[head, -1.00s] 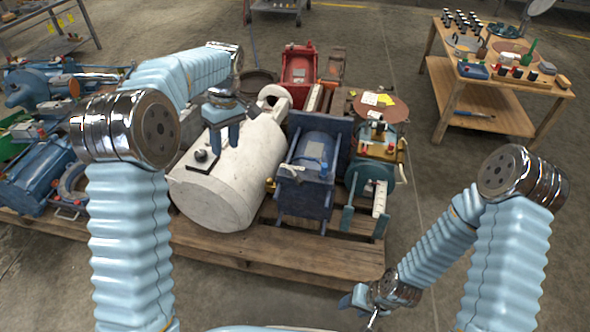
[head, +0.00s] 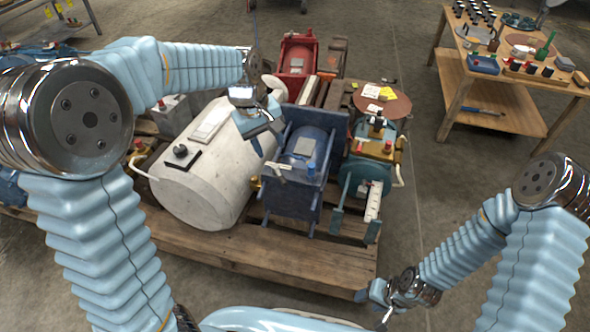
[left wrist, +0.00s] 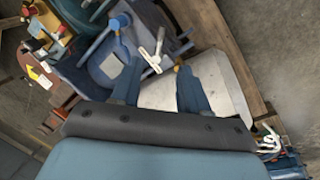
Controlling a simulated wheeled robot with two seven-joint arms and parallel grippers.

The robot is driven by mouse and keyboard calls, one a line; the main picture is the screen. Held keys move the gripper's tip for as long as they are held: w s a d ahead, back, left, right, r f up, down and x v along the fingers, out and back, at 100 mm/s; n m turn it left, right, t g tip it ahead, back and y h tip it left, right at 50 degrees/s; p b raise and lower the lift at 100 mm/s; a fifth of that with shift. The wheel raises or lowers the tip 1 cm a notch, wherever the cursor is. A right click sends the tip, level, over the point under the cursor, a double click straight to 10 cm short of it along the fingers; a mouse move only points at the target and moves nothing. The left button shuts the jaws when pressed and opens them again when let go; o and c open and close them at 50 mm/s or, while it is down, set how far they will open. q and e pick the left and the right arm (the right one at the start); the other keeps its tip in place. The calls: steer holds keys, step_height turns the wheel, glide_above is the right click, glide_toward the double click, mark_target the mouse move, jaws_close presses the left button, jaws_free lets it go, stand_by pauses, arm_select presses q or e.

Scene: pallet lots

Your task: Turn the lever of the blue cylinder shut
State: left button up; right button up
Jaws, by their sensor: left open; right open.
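The blue cylinder (head: 309,150) lies in a dark blue frame on the wooden pallet, right of a white tank. A small pale lever (head: 279,166) shows at its left front side, near a brass fitting (head: 256,182). The pale lever also shows in the left wrist view (left wrist: 152,60), beyond my fingers, in front of the blue cylinder (left wrist: 108,68). My left gripper (head: 262,134) is open and empty above the gap between tank and cylinder; I see no contact with the lever. My right gripper (head: 376,300) is open, low at the pallet's front right corner.
The white tank (head: 205,190) stands close on the left. A wooden table (head: 505,95) stands back right. Floor right of the pallet (head: 320,274) is clear.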

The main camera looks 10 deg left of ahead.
mark_target(282, 178)
arm_select(q)
steer(key=f+b, duration=0.1)
steer(key=f, duration=0.3)
steer(key=w+d+f, duration=0.1)
steer(key=f, duration=0.3)
steer(key=d+f+b, duration=0.1)
steer(key=f, duration=0.3)
steer(key=shift+w+f+b, duration=0.3)
steer(key=shift+f+b, duration=0.05)
steer(key=shift+f, duration=0.05)
jaws_close()
